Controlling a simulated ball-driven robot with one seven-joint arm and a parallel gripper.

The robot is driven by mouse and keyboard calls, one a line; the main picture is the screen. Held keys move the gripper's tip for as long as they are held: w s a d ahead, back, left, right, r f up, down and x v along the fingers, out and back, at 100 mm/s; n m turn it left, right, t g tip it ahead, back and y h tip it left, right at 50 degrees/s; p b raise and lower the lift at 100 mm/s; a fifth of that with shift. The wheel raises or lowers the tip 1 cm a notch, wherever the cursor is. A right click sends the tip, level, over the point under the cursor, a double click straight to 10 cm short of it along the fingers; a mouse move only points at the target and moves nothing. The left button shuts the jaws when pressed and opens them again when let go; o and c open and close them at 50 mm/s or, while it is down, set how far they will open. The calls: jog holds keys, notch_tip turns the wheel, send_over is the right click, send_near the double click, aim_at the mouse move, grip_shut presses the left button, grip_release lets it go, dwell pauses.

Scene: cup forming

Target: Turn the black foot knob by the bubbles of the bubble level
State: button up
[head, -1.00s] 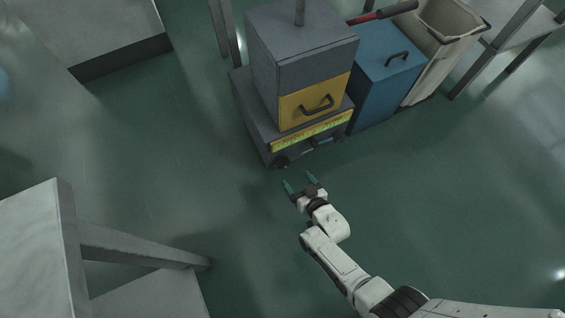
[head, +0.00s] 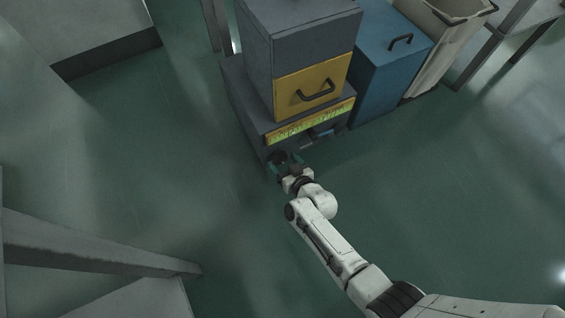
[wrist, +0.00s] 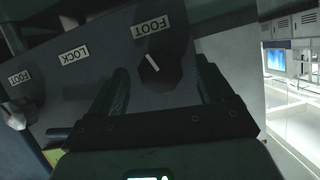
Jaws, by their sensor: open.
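The black foot knob (wrist: 153,68) shows in the wrist view under a FOOT label, with a white pointer mark on its face. In the head view the dark knob (head: 278,157) is at the front lower left corner of the grey machine (head: 250,125). My gripper (head: 284,162) is open at that corner. In the wrist view my gripper (wrist: 164,70) has one finger on each side of the knob; I cannot tell whether they touch it. I cannot make out a bubble level or its bubbles in either view.
A LOCK label (wrist: 74,53) and a second FOOT label (wrist: 20,77) are on the same panel. A pale part (wrist: 13,117) lies at its left. The floor (head: 150,160) left of the machine is clear.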

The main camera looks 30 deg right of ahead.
jog(key=shift+w+f+b, duration=0.1)
jog(key=shift+w+b, duration=0.45)
jog(key=shift+b, duration=0.25)
jog(key=c, duration=1)
